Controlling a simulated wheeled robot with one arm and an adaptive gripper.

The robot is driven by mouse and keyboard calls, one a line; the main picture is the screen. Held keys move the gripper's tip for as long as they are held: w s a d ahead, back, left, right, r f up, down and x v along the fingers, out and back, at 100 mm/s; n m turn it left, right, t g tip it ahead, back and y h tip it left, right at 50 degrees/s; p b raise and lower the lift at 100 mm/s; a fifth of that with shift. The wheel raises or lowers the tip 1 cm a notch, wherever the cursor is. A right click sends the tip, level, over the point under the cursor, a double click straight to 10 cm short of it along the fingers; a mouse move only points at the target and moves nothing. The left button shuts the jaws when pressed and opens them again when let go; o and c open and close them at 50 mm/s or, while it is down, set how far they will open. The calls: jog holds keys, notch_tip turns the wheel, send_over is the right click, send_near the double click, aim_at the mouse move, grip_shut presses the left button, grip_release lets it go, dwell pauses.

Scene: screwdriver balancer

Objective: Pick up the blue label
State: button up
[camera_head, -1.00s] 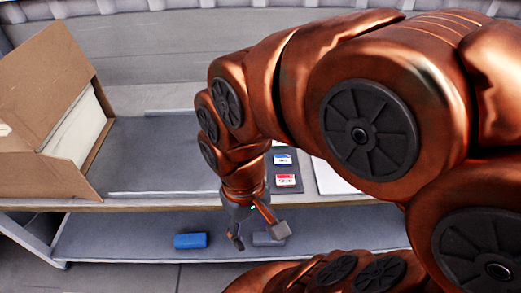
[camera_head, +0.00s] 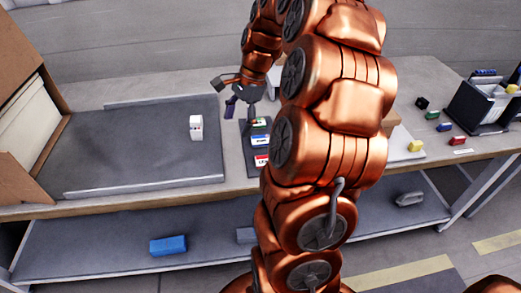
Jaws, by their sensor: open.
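The blue label (camera_head: 260,141) is a small blue and white card. It lies on a dark strip (camera_head: 248,169) on the tabletop, between a green label (camera_head: 259,122) and a red label (camera_head: 262,160). My gripper (camera_head: 225,96) is open and empty, up and to the left of the blue label, apart from it. My arm passes just right of the labels and hides the table there.
A small white box (camera_head: 196,128) stands on the grey mat (camera_head: 130,150). An open cardboard box (camera_head: 25,75) is at left. Coloured blocks, including a yellow one (camera_head: 416,146), and a dark bin (camera_head: 480,107) are at right. A blue block (camera_head: 168,245) lies on the lower shelf.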

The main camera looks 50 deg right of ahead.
aim_at(261, 139)
jog(key=d+f+m, duration=0.2)
jog(key=d, duration=0.2)
jog(key=d+f+m+t+b, duration=0.1)
jog(key=d+f+m, duration=0.1)
jog(key=d, duration=0.2)
jog(key=s+d+f+m+b, duration=0.1)
jog(key=d+f+m, duration=0.1)
jog(key=d, duration=0.2)
jog(key=shift+d+f+t, duration=0.15)
jog(key=shift+d+t, duration=0.15)
jog(key=shift+x, duration=3.7)
jog(key=shift+d, duration=0.15)
jog(key=shift+c, duration=0.2)
jog(key=c, duration=0.9)
